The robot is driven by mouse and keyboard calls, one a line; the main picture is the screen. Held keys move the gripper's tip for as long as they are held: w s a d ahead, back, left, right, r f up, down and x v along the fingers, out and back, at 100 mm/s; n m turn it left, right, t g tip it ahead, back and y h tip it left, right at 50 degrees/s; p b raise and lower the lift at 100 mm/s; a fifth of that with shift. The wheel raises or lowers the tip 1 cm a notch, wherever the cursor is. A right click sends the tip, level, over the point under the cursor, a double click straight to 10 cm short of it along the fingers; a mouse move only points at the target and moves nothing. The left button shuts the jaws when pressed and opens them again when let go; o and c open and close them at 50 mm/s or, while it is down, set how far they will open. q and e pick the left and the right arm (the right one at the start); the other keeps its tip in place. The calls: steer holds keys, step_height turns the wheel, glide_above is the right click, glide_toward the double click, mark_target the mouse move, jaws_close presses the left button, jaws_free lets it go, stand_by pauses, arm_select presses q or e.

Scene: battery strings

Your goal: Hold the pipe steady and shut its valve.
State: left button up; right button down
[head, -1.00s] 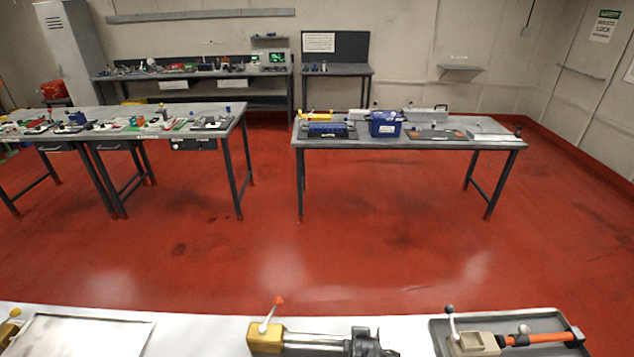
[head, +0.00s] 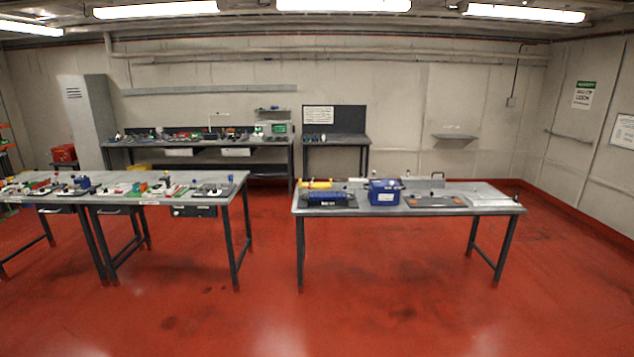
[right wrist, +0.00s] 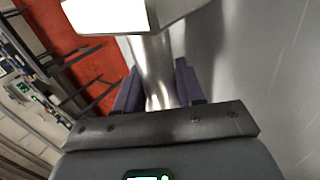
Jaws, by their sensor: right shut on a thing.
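In the right wrist view, my right gripper (right wrist: 157,72) has its two purple fingers on either side of a shiny metal pipe (right wrist: 154,88) and is shut on it. The pipe runs up the picture to a pale block (right wrist: 120,12) with a very bright white face, cut off by the top edge. I cannot tell what this block is. The valve cannot be made out in either current view. My left gripper is not in view. The head view shows neither gripper.
In the right wrist view, a smooth grey surface (right wrist: 255,80) lies on the right.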

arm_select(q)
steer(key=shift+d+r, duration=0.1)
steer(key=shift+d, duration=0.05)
arm_select(e)
steer(key=shift+f, duration=0.35)
stand_by(0.3)
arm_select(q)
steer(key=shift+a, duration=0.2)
arm_select(e)
steer(key=shift+s+d, duration=0.1)
stand_by(0.6)
